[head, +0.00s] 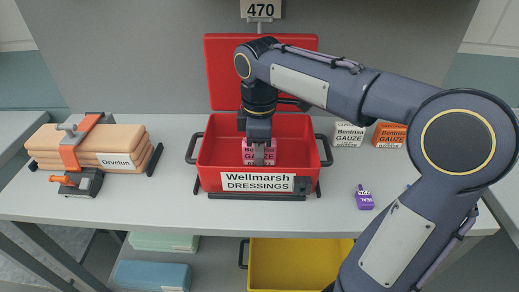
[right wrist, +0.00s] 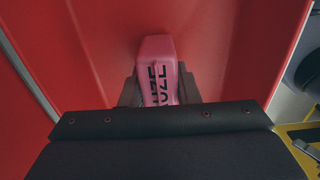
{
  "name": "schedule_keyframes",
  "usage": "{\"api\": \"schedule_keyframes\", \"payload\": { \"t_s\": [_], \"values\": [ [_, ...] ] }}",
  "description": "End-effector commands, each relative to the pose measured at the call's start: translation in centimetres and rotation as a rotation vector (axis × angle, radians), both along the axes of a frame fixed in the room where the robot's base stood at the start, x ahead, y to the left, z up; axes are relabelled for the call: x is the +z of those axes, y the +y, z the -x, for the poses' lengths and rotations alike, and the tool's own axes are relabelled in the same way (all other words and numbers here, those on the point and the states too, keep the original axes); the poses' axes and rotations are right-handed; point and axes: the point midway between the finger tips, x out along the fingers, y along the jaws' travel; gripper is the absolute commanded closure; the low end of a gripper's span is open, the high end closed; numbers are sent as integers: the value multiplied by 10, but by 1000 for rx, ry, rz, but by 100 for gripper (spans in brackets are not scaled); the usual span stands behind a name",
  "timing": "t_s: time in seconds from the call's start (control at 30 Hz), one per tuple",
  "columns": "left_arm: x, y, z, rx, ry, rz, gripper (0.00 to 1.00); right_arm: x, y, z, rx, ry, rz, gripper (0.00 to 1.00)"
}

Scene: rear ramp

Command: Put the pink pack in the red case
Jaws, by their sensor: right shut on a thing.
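The pink pack (head: 247,157), with gauze lettering, is inside the open red case (head: 218,163) labelled "Wellmarsh DRESSINGS". My right gripper (head: 259,155) reaches down into the case and is shut on the pack. In the right wrist view, the pink pack (right wrist: 158,75) sits between the two fingers (right wrist: 158,92), with the red case walls (right wrist: 90,45) around it. Whether the pack touches the case floor cannot be told. The red lid (head: 222,75) stands open behind the case. My left gripper is not in view.
A white gauze pack (head: 348,135) and an orange one (head: 390,134) stand right of the case. A purple tagged item (head: 364,199) lies in front of them. A strapped tan bundle (head: 95,146) is at left. A yellow bin (head: 290,262) is below.

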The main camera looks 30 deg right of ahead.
Motion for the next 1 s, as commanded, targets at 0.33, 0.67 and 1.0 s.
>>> {"api": "schedule_keyframes", "payload": {
  "t_s": [0.33, 0.67, 1.0],
  "values": [
    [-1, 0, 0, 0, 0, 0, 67, -2, 0, 0, 0, -1, 0, 69],
    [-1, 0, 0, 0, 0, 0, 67, -2, 0, 0, 0, -1, 0, 50],
    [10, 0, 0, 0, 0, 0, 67, 32, 1, -1, 1, -5, -1, 50]
  ]
}}
